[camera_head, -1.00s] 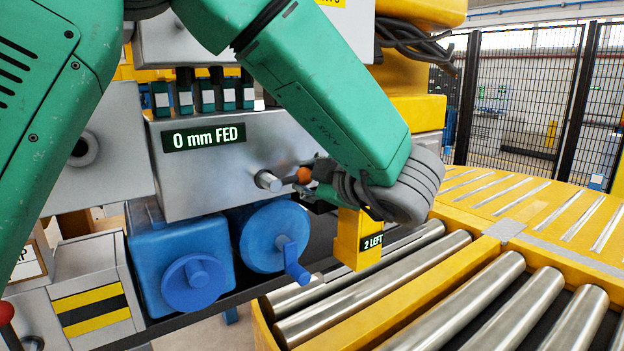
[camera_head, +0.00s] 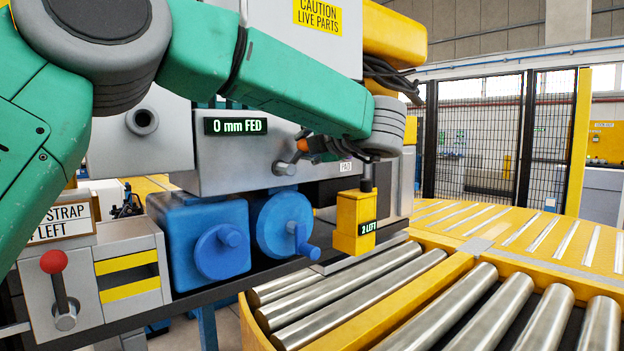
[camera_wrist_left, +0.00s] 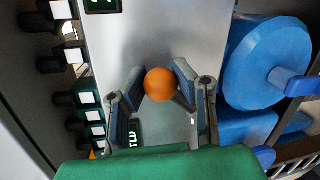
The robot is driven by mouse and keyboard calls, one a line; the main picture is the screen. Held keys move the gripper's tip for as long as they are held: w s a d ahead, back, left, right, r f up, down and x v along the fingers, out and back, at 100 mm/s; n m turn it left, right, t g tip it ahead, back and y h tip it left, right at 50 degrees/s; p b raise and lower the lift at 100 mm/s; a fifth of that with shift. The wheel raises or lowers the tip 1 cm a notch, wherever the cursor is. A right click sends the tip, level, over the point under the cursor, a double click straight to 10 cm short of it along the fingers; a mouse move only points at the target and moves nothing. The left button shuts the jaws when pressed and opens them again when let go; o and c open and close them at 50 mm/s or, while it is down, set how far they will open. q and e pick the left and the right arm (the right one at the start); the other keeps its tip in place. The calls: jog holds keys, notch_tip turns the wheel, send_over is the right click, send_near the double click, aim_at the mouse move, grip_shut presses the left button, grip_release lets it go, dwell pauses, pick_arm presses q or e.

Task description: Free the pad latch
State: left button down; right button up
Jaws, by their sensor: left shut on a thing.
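The orange knob (camera_head: 316,144) is on a short dark lever beside a round metal stub (camera_head: 284,168) on the grey machine front. A small "PAD" label (camera_head: 345,167) is just right of it. My left gripper (camera_head: 322,148) reaches the knob from the right, partly hidden by my wrist. In the left wrist view the orange knob (camera_wrist_left: 160,84) sits between the two fingers (camera_wrist_left: 158,92), which are closed on it. My right gripper is in neither view.
The "0 mm FED" display (camera_head: 237,126) is left of the knob. Blue crank wheels (camera_head: 284,224) are below. A red-knobbed lever (camera_head: 55,262) stands at lower left.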

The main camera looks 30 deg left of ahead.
pick_arm(q)
jog(key=n+b, duration=0.1)
jog(key=b, duration=0.1)
jog(key=s+n+b, duration=0.1)
jog(key=b, duration=0.1)
jog(key=a+n+b, duration=0.1)
jog(key=b, duration=0.1)
jog(key=shift+s+f+t, duration=0.25)
jog(key=shift+t, duration=0.05)
jog(key=shift+s+r+n+t+b, duration=0.3)
jog(key=shift+n+b, duration=0.3)
jog(key=shift+b, duration=0.25)
jog(key=c, duration=1.2)
grip_release()
jog(key=shift+a+r, duration=0.25)
jog(key=shift+a, duration=0.05)
jog(key=shift+d, duration=0.1)
jog(key=v, duration=1.1)
jog(key=shift+s+d, duration=0.2)
jog(key=shift+d, duration=0.15)
